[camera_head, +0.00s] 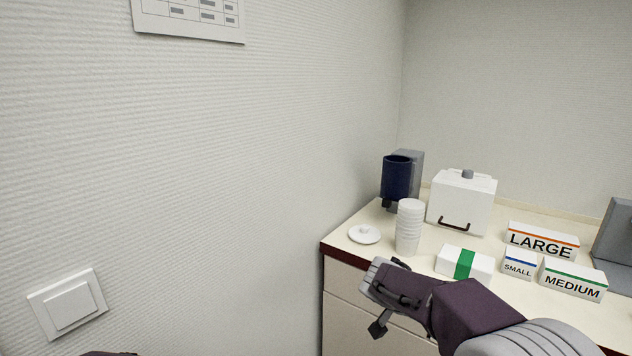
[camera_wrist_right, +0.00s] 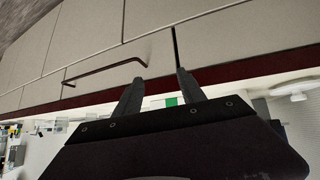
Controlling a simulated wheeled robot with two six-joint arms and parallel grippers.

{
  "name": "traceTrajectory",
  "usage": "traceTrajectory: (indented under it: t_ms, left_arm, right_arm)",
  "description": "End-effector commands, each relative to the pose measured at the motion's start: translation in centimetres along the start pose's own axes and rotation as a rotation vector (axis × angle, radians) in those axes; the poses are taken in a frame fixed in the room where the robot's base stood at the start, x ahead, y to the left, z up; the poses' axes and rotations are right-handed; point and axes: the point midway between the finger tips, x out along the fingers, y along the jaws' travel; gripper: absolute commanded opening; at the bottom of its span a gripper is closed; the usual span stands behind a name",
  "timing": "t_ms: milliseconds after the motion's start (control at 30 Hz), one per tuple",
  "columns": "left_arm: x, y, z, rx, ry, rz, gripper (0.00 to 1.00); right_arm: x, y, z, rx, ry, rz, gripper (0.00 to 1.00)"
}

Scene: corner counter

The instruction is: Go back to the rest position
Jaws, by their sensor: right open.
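My right gripper (camera_head: 386,298) is in front of the counter's front edge, below the white lid and the cup stack in the head view. Its fingers are apart with nothing between them. In the right wrist view the two fingers of the right gripper (camera_wrist_right: 157,90) also stand apart and empty, with the drawer fronts beyond them. My left gripper is not in view; only a small dark shape shows at the bottom left edge of the head view.
The counter (camera_head: 425,246) holds a white lid (camera_head: 364,234), stacked cups (camera_head: 409,228), a dark blue container (camera_head: 396,177), a white box with handle (camera_head: 460,203), a green-banded box (camera_head: 464,263) and boxes marked LARGE (camera_head: 541,242), SMALL (camera_head: 519,264) and MEDIUM (camera_head: 573,279). A wall switch (camera_head: 68,305) is left.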

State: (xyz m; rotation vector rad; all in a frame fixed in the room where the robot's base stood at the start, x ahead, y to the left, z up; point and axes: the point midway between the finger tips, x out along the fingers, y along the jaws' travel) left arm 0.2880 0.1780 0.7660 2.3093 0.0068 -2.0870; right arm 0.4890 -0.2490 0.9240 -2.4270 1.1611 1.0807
Motion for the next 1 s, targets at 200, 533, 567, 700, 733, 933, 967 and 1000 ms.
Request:
traceTrajectory:
  t_ms: [200,533,567,700,733,933,967,1000]
  left_arm:
    - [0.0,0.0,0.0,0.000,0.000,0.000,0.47]
    - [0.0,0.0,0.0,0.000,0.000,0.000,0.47]
    - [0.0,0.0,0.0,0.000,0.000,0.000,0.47]
    - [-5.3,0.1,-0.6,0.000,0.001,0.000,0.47]
    - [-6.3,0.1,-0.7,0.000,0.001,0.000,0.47]
    - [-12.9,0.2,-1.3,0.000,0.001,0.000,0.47]
    - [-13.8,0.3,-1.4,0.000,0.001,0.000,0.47]
    - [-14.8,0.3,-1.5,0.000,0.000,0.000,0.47]
  right_arm:
    - [1.3,9.2,14.9,-0.207,-0.480,-0.055,0.47]
    - [-1.2,9.3,25.2,-0.606,-0.637,-0.414,0.47]
    - [-1.1,9.0,25.0,-0.664,-0.613,-0.442,0.47]
    - [-4.8,9.5,21.2,-0.717,-0.602,-0.459,0.47]
    - [-5.5,9.6,20.6,-0.718,-0.602,-0.458,0.47]
    - [-10.2,10.2,15.9,-0.718,-0.603,-0.457,0.47]
    - [-10.9,10.3,15.3,-0.718,-0.603,-0.457,0.47]
    - [-11.6,10.4,14.6,-0.718,-0.603,-0.457,0.47]
